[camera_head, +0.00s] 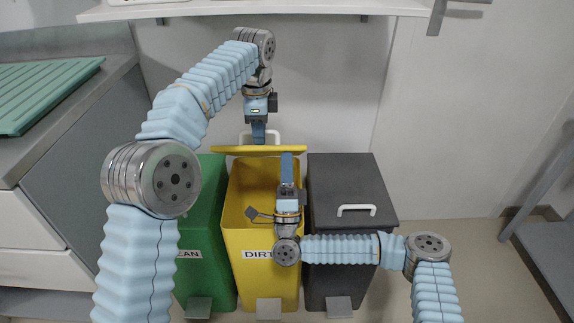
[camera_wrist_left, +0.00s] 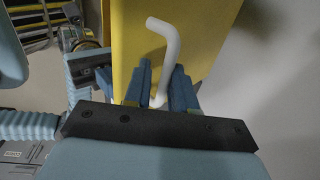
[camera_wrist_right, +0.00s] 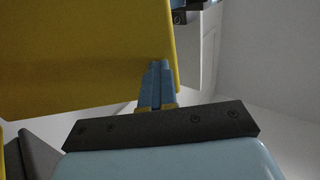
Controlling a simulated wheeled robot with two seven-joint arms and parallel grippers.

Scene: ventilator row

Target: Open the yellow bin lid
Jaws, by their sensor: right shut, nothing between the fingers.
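The yellow bin (camera_head: 238,215) stands in the middle of the row, its top open. Its lid (camera_head: 230,151) is swung up and shows nearly edge-on; it also shows in the left wrist view (camera_wrist_left: 205,50) and the right wrist view (camera_wrist_right: 85,60).
A green bin (camera_head: 207,215) stands to the left, partly hidden by my left arm. A dark grey bin (camera_head: 350,190) with its lid down stands to the right. A counter (camera_head: 60,110) is at the left, a wall behind.

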